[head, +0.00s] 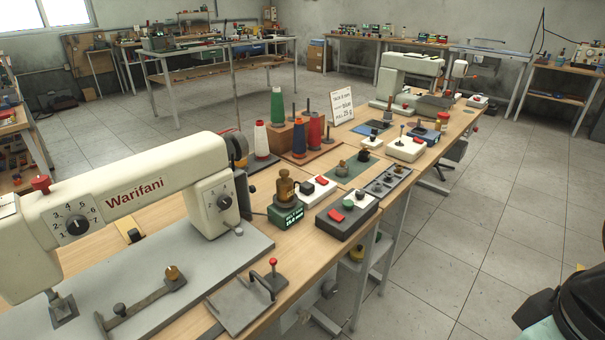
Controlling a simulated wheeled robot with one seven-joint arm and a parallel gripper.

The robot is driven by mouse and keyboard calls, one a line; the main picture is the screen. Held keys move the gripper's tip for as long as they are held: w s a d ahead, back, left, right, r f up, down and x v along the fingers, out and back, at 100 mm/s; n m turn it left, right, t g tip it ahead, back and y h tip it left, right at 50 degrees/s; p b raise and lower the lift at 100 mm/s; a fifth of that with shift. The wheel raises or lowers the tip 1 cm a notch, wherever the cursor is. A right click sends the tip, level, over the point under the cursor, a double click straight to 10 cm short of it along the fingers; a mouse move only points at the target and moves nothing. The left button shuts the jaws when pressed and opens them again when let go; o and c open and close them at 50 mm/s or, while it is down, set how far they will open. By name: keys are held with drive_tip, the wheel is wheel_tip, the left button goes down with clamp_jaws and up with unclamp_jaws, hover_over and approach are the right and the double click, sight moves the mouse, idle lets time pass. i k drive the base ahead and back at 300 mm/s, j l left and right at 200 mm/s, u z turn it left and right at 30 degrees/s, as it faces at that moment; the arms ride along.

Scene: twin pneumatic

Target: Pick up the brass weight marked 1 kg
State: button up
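A brass weight (285,187) with a knob on top stands upright on a small dark green box with a lit display (286,215), which looks like a scale, near the middle of the workbench. Any mark on the weight is too small to read. A smaller brass-coloured piece (173,273) sits at the end of a metal bar on the sewing machine's base plate. A small greyish weight-like piece (341,168) and a darker one (364,156) stand on a green mat further back.
A cream sewing machine (130,190) stands left of the scale. A grey box with a red switch (347,213) and a white switch box (314,190) are close on its right. Thread cones (277,123) stand behind. The floor (480,215) to the right is clear.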

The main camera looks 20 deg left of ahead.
sight(285, 185)
drive_tip(key=u, duration=0.4)
drive_tip(key=i+u, duration=0.1)
drive_tip(key=u, duration=0.25)
drive_tip(key=i+j+u, duration=0.1)
drive_tip(key=u, duration=0.65)
drive_tip(key=i+u, duration=0.1)
drive_tip(key=i+l, duration=0.05)
drive_tip(key=i, duration=0.05)
